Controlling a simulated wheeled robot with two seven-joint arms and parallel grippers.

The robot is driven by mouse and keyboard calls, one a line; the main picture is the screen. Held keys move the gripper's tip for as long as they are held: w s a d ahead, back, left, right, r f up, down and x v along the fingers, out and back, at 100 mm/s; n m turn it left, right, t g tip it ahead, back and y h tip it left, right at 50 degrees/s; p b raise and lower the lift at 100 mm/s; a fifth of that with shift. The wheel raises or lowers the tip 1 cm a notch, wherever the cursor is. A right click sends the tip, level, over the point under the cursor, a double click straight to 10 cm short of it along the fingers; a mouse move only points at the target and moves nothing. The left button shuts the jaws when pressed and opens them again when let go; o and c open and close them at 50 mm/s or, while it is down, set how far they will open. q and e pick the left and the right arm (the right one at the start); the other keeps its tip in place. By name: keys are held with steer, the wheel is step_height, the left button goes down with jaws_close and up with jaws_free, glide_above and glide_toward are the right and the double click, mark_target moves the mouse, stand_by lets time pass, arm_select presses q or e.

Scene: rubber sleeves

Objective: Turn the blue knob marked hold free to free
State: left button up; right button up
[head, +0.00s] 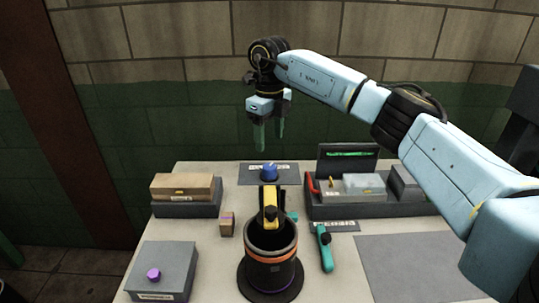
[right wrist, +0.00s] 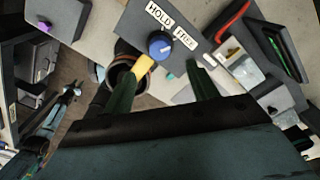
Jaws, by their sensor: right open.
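The blue knob (head: 269,172) sits on a dark grey plate (head: 250,181) at the back middle of the table. In the right wrist view the knob (right wrist: 160,45) lies beside two white labels, HOLD (right wrist: 159,14) and FREE (right wrist: 185,38). A small pale mark shows on the knob, but I cannot tell clearly which label it points to. My right gripper (head: 269,148) hangs above the knob, apart from it, with its green fingers pointing down. In the right wrist view the gripper (right wrist: 160,86) is open and empty, the knob showing beyond the gap between its fingers.
A black cylinder (head: 270,270) with an orange band and a yellow part stands in front of the knob. A grey organiser (head: 365,210) is to the right, a tray of boxes (head: 187,209) to the left. A green-handled tool (head: 325,248) lies front right. A brick wall stands behind.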

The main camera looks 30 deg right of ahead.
steer(key=shift+r, duration=2.25)
